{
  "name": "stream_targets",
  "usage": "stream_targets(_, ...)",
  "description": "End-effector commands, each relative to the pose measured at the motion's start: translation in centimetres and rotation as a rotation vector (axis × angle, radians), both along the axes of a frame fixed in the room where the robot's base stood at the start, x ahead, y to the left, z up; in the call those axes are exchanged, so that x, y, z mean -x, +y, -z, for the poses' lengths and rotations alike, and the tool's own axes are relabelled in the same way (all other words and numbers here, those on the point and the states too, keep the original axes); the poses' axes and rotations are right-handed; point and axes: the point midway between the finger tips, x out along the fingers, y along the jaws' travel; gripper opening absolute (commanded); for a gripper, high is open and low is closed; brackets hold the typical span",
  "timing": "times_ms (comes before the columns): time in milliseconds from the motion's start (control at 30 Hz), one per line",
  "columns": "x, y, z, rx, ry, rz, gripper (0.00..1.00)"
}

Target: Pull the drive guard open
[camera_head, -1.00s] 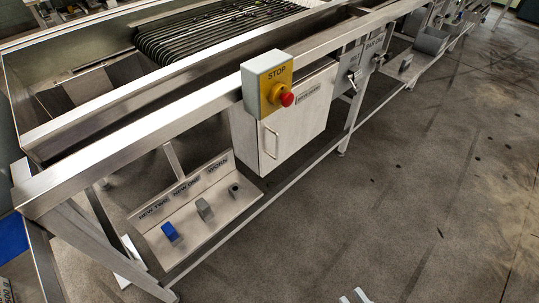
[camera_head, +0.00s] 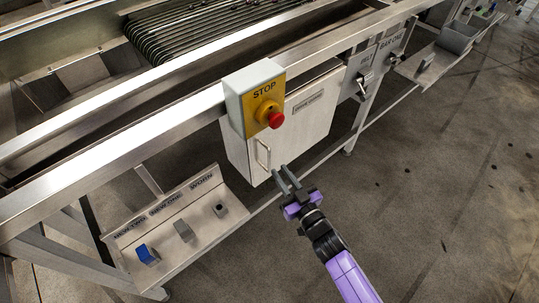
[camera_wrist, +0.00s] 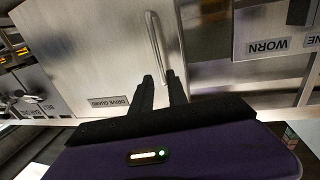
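The drive guard (camera_head: 305,122) is a pale metal box-like door under the machine's rail, and it looks closed. Its label (camera_wrist: 109,101) reads DRIVE GUARD in the wrist view. A vertical bar handle (camera_head: 263,155) sits on its left side and also shows in the wrist view (camera_wrist: 155,45). My gripper (camera_head: 283,176) is open, with its two dark fingers apart, just right of and below the handle in the head view. In the wrist view the fingers (camera_wrist: 162,82) point toward the handle's near end. I cannot tell if they touch it; nothing is seen held.
A grey and yellow STOP box (camera_head: 256,98) with a red button hangs above the guard. A shelf (camera_head: 205,232) with several small blocks lies at lower left. Levers (camera_head: 362,88) are to the right. The floor in front is clear.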

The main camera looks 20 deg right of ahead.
Motion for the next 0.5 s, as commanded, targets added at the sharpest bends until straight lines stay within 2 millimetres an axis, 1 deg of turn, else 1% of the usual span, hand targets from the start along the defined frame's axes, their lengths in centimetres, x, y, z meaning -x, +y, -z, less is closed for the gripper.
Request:
stream_targets(167, -1.9, 0.2, -0.1, -0.002, -0.002, 0.001, 0.19)
stream_targets(400, -5.4, 0.6, -0.2, -0.003, -0.002, 0.001, 0.19)
stream_targets(500, -6.5, 0.8, -0.1, -0.002, -0.002, 0.001, 0.19)
